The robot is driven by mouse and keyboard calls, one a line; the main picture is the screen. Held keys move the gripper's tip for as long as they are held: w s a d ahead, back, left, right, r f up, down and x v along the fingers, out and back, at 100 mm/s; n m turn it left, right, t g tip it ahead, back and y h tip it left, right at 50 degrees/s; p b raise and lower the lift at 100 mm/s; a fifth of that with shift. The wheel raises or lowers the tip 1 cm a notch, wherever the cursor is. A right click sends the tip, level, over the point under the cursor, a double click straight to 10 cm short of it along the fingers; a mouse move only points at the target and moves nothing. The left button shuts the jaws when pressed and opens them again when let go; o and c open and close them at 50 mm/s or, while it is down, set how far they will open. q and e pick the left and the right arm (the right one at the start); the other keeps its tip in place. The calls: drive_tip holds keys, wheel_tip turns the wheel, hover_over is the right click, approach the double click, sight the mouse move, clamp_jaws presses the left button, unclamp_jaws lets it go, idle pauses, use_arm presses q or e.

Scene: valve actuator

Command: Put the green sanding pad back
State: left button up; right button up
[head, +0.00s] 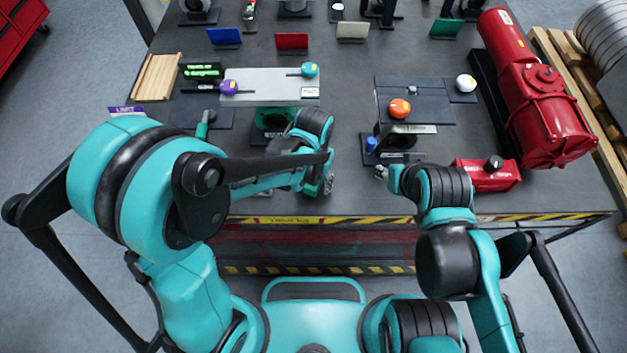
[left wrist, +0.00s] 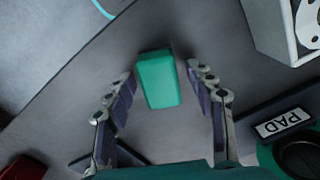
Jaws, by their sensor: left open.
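The green sanding pad (left wrist: 158,79) is a small block on the grey bench top in the left wrist view. It lies between and a little beyond the spread fingers of my left gripper (left wrist: 166,105), which is open and empty. In the head view my left gripper (head: 326,186) is low near the bench's front edge, and my arm largely hides the pad. A green round holder (left wrist: 300,158) with a dark opening and a PAD label (left wrist: 283,123) is at the lower right of the wrist view. My right gripper (head: 381,173) is near the front edge, too small to read.
A raised light plate (head: 270,86) holds purple and blue knobs. A dark raised platform (head: 415,107) with an orange knob stands right of it. A red valve actuator (head: 545,110) fills the bench's right side. The striped front edge (head: 290,219) is close to my grippers.

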sight(314, 181)
use_arm(q)
wheel_tip(314, 181, up, 12)
drive_tip(key=p, duration=0.3)
drive_tip(key=s+a+r+n+t, duration=0.2)
drive_tip(key=a+r+t, duration=0.1)
drive_tip(key=a, duration=0.6)
drive_tip(key=s+a+r+n+t, duration=0.2)
drive_tip(key=s+a+r+t, duration=0.1)
drive_tip(key=a, duration=0.5)
drive_tip(key=shift+a+r+n+t, duration=0.3)
drive_tip(key=shift+a+t, duration=0.1)
drive_tip(key=shift+t, duration=0.2)
wheel_tip(314, 181, down, 8)
drive_tip(key=b, duration=0.8)
